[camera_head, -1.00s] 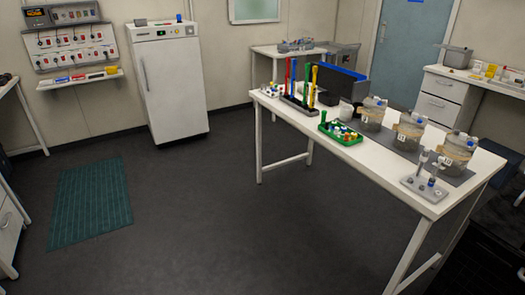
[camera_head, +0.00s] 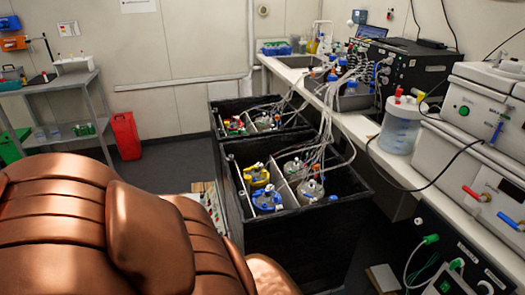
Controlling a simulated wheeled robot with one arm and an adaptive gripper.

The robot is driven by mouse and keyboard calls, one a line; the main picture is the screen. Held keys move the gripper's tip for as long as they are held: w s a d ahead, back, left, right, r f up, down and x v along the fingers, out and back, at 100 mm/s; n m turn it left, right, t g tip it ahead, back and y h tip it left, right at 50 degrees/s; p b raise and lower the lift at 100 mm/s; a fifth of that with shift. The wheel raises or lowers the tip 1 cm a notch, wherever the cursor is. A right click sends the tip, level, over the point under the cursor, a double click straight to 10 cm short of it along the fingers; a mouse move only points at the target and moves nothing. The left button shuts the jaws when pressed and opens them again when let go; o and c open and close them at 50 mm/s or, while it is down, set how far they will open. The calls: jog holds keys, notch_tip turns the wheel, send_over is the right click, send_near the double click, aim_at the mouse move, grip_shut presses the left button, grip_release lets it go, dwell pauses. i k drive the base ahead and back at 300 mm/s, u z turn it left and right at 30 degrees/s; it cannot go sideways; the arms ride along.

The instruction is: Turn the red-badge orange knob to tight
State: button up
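I cannot make out an orange knob with a red badge in the current head view. Neither shows a badge that I can read. My gripper is not in view.
A large copper-brown padded shape (camera_head: 60,220) fills the lower left. Two black open bins, one nearer (camera_head: 300,255) and one farther (camera_head: 215,125), hold capped vessels with tubes running to the bench (camera_head: 358,128). A grey shelf (camera_head: 75,80) and red bin (camera_head: 126,136) stand left.

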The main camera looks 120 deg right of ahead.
aim_at(316, 167)
jog(key=k, duration=1.3)
jog(key=z, duration=2.7)
